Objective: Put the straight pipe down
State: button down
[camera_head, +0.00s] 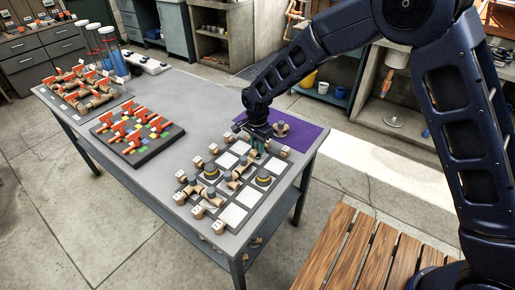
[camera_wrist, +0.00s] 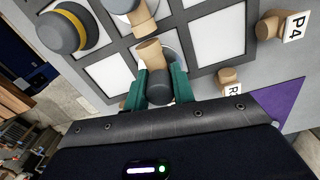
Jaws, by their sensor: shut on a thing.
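My gripper (camera_head: 258,150) is over the far side of the board with white squares (camera_head: 262,207). In the wrist view its two teal fingers (camera_wrist: 159,88) are shut on the straight pipe (camera_wrist: 149,52), which has a tan body and a dark grey end. The pipe lies over a white square of the board, close to its surface; I cannot tell if it touches. Another tan and grey pipe (camera_wrist: 143,20) lies just beyond it, with its end close to the held one. In the head view the held pipe is mostly hidden by my gripper.
A grey cap with a yellow band (camera_wrist: 62,30) sits on a board square at left. Labelled tan pegs (camera_wrist: 270,28) line the board's edge. A purple mat (camera_head: 305,136) with one fitting lies behind. A tray of red-handled valves (camera_head: 137,133) stands left. Several squares are bare.

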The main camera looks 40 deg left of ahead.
aim_at(257, 141)
jog(key=shift+f, duration=0.8)
jog(key=shift+f, duration=0.15)
jog(key=c, duration=1.2)
grip_release()
jog(key=shift+o, duration=0.2)
notch_tip(257, 141, up, 12)
jog(key=shift+r, duration=0.2)
